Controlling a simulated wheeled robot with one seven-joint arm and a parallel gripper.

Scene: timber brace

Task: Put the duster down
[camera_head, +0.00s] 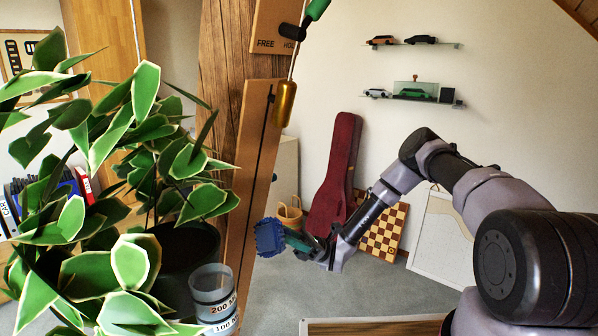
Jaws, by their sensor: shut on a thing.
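The duster (269,237) has a blue, ragged-edged head and what looks like a short green handle. It is in the middle of the head view, held in the air over the grey floor. My gripper (308,246) is shut on its handle end, and the head points left, away from the jaws. The fingers partly hide the handle. The head is close to the lower part of the wooden timber (252,175) in the picture; I cannot tell whether they touch.
A leafy potted plant (140,262) fills the left, with marked cups (213,298) beside it. A green-handled tool with a brass end (285,103) hangs by the timber. Behind are a red instrument case (334,172), a chessboard (384,232) and wall shelves (411,99). A wood-edged surface (375,327) is at the bottom.

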